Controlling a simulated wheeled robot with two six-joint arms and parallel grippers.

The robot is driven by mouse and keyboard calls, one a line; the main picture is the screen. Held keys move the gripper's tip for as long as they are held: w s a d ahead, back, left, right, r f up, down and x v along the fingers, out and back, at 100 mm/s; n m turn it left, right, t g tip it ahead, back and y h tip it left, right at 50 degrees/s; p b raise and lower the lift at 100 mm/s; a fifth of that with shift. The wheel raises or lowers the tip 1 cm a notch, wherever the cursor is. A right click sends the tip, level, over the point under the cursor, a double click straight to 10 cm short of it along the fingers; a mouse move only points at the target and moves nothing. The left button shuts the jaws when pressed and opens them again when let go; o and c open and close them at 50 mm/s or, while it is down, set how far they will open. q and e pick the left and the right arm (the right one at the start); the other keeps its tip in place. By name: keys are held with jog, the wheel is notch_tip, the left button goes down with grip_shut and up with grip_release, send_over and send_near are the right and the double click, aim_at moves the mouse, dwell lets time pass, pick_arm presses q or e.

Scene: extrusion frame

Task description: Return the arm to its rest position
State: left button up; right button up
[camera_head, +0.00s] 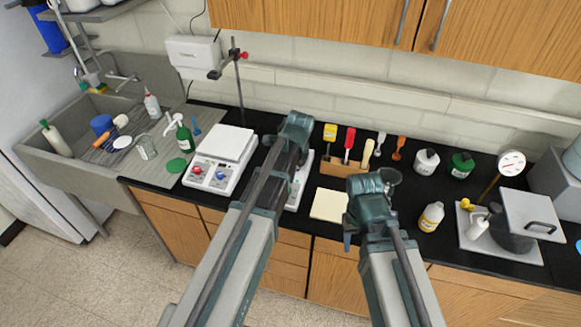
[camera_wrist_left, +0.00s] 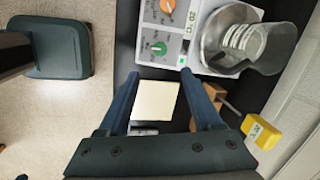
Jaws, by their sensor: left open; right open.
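My left arm reaches over the counter in the head view, and its wrist (camera_head: 295,128) hides its fingers there. In the left wrist view my left gripper (camera_wrist_left: 158,76) is open, with nothing held between its two fingers. A pale yellow pad (camera_wrist_left: 155,102) shows below and between the fingers, lying on the black counter. My right gripper (camera_head: 352,228) is open above the counter's front part, just right of the same pad, which also shows in the head view (camera_head: 328,205). I see nothing held in it, though its fingers are partly hidden.
A hotplate (camera_wrist_left: 163,32) with a glass beaker (camera_wrist_left: 262,45) stands beyond my left gripper. A wooden holder (camera_head: 343,168) with coloured tools stands behind the pad. A white two-knob device (camera_head: 218,160), bottles (camera_head: 431,216) and a grey-lidded apparatus (camera_head: 532,214) also stand on the counter. Wall cabinets (camera_head: 330,22) hang above.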

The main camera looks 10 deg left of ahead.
dwell(0.5)
pick_arm(q)
jog(key=s+d+f+n+g+b, duration=0.1)
jog(key=s+d+f+n+b, duration=0.4)
jog(key=s+f+b, duration=0.3)
jog(key=s+d+f+n+g+b, duration=0.1)
jog(key=s+d+f+n+b, duration=0.5)
jog(key=s, duration=0.7)
notch_tip(320, 180, down, 3)
jog(key=b, duration=0.2)
jog(key=shift+s+b, duration=0.25)
jog(key=shift+b, duration=0.05)
